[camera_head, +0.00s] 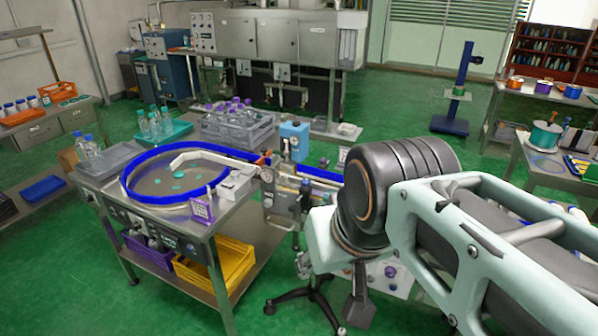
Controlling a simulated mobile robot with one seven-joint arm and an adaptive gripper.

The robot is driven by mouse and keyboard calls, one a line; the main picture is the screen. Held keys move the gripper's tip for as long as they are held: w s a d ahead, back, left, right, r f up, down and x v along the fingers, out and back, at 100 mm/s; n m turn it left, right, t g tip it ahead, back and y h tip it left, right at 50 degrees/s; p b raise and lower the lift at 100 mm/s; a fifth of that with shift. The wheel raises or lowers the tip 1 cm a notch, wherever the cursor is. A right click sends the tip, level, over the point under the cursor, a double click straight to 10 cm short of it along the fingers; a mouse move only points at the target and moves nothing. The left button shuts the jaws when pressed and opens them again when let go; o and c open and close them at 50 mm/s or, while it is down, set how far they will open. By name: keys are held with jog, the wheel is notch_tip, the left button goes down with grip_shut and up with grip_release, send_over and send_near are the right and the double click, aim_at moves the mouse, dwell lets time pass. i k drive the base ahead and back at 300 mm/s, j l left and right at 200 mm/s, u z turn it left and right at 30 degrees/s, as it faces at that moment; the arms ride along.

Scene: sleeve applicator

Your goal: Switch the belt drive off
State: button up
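The belt machine has a round turntable (150,193) with a blue rim on a steel bench at the left. A blue belt or guide (320,175) runs right from it, behind my arm. A metal mechanism with a blue unit (294,137) on top stands at the bench's right end. The bench front has a dark control strip (160,236) with small knobs. A pale panel (398,282) with small controls shows partly below my arm. I cannot tell which control is the belt drive switch or its state. My arm crosses the right side; I cannot make out my gripper.
A grey crate of purple-capped bottles (237,125) and a teal tray (168,134) stand behind the turntable. A yellow crate (228,262) is on the lower shelf. A black wheeled base (305,298) stands below the mechanism. Green floor at the front left is clear.

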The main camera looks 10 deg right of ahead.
aim_at(390, 272)
jog(key=z, duration=1.1)
jog(key=i+l+u, duration=0.15)
jog(key=l+u, duration=0.15)
jog(key=i+l, duration=0.1)
jog(key=i, duration=0.15)
jog(key=k, duration=0.7)
jog(key=l+u, duration=0.1)
jog(key=u, duration=0.45)
